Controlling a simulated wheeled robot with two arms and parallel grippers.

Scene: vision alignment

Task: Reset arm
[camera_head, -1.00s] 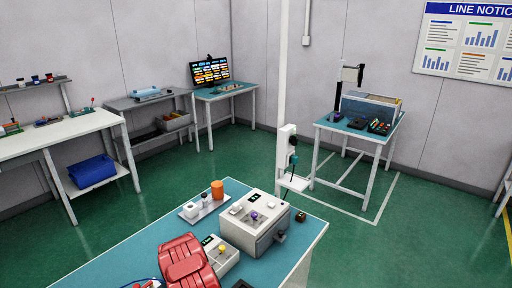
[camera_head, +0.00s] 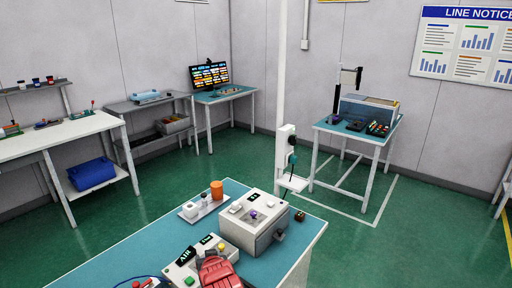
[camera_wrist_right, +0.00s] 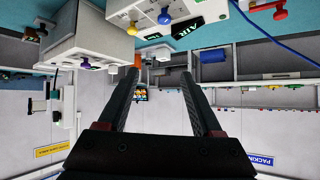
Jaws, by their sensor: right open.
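My right arm shows as a red link (camera_head: 220,272) at the bottom of the head view, over the front of the teal-topped table (camera_head: 135,248). In the right wrist view my right gripper (camera_wrist_right: 162,80) is open, its two dark fingers apart with nothing between them. That view appears upside down. My left gripper is not in view. A grey-white box with a purple knob (camera_head: 254,214) stands on the table. A lower white box with a yellow knob and an AIR label (camera_head: 187,256) sits beside my arm, partly hidden by it.
A tray (camera_head: 205,208) with an orange cylinder (camera_head: 217,189) lies behind the boxes. A blue cable (camera_wrist_right: 270,40) shows in the right wrist view. A white post (camera_head: 284,155) stands behind the table.

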